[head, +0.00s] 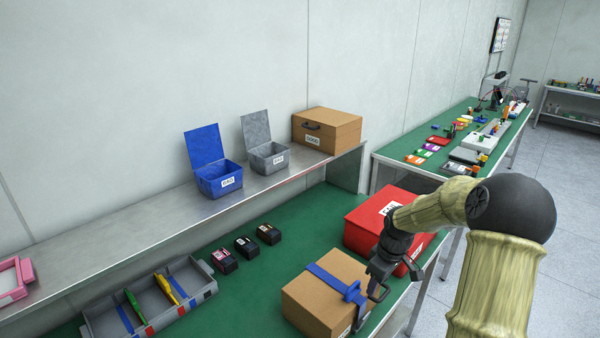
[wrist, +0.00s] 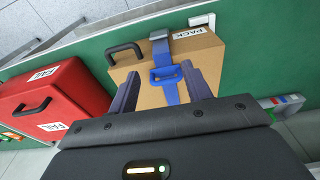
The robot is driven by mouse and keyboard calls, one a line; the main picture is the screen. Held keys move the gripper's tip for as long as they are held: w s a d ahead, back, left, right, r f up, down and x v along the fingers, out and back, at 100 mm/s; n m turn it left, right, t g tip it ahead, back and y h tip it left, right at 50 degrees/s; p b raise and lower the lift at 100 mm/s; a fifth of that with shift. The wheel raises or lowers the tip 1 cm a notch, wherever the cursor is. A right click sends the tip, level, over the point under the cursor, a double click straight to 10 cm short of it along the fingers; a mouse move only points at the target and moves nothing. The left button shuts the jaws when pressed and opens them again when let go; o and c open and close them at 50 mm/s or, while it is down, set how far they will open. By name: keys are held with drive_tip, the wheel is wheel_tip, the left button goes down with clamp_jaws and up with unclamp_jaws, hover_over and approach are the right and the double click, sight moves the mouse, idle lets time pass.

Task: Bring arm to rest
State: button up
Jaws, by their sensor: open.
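My gripper (head: 378,284) is at the right end of the near bench, over the right edge of a brown cardboard box (head: 316,292) with a blue strap. In the wrist view my gripper (wrist: 166,92) has its two fingers spread, with the box's blue buckle (wrist: 166,75) seen between them. I see nothing held. In that view the box (wrist: 200,60) shows a black handle and a PACK label. Whether the fingers touch the strap I cannot tell. My arm reaches in from the right of the head view and partly covers the red case behind.
The red case (head: 372,222) stands close behind the gripper. A grey divided tray (head: 200,308) and several small dark blocks (head: 246,246) lie on the green bench top (head: 300,218). A metal shelf (head: 150,228) above bears a blue bin (head: 212,180), a grey bin (head: 268,158) and a brown case (head: 330,132).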

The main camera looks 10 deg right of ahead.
drive_tip(key=s+a+r+m, duration=0.2)
drive_tip(key=s+a+m, duration=0.1)
drive_tip(key=s+a, duration=0.4)
drive_tip(key=s+a+r+m+t+h, duration=0.1)
drive_tip(key=s+a+r+m, duration=0.2)
drive_tip(key=s+a, duration=0.4)
drive_tip(key=s+m, duration=0.1)
drive_tip(key=s, duration=0.3)
drive_tip(key=shift+s+r, duration=0.2)
drive_tip(key=shift+r, duration=0.05)
